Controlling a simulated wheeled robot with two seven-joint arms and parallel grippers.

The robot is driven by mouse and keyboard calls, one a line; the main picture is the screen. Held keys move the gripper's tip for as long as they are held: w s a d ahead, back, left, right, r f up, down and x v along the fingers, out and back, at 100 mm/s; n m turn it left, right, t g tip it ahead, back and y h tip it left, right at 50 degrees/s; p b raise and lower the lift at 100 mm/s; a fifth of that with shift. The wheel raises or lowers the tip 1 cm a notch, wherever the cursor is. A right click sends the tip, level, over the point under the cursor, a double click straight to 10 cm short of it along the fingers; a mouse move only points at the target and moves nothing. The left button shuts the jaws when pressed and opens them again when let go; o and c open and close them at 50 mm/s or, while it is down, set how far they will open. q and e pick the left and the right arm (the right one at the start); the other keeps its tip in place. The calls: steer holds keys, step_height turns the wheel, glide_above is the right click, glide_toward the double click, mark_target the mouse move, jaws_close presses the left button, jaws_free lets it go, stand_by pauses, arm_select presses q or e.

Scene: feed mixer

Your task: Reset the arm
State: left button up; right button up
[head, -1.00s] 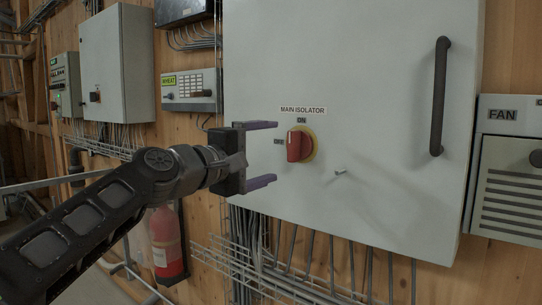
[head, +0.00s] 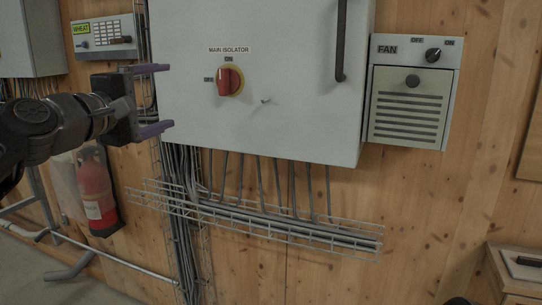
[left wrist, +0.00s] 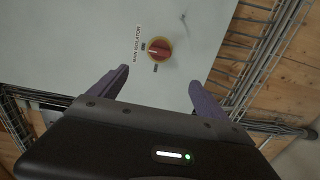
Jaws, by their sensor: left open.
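My left gripper (head: 155,99) is open and empty, with its two purple fingers apart. It is to the left of the red main isolator knob (head: 229,81) and does not touch it. My right gripper is not in view.
A fan box (head: 410,92) with a knob is right of the cabinet. A wire cable tray (head: 270,222) runs below the cabinet. A red fire extinguisher (head: 95,190) stands below my left arm. A wooden box (head: 510,270) is at the lower right.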

arm_select(q)
steer(key=w+d+f+m+g+y, duration=0.1)
steer(key=w+f+m+y, duration=0.15)
steer(key=f, duration=0.85)
steer(key=w+f+m+g+y, duration=0.15)
steer(key=w+f, duration=0.25)
steer(key=f, duration=0.6)
steer(key=s+d+f+m+g, duration=0.2)
steer(key=f, duration=1.2)
steer(key=s+d+f+m+g, duration=0.1)
steer(key=d+f+m, duration=0.15)
steer(key=f, duration=1.05)
steer(key=s+d+f+m+g, duration=0.1)
steer(key=s+d+f+g, duration=0.15)
steer(key=s+f, duration=0.7)
steer(key=s+d+f+m+g, duration=0.25)
steer(key=s+f, duration=0.45)
steer(key=f, duration=0.6)
steer(key=s+d+f+g, duration=0.1)
steer(key=s+f, duration=0.2)
steer(key=s, duration=0.4)
steer(key=s+f+g+h, duration=0.1)
steer(key=s+f+g, duration=0.1)
steer(key=s+f, duration=0.2)
steer(key=s+d+f+g, duration=0.1)
steer(key=s+f, duration=0.3)
steer(key=s, duration=0.5)
steer(key=shift+s+d+g, duration=0.35)
steer(key=shift+g, duration=0.4)
steer(key=shift+f, duration=0.1)
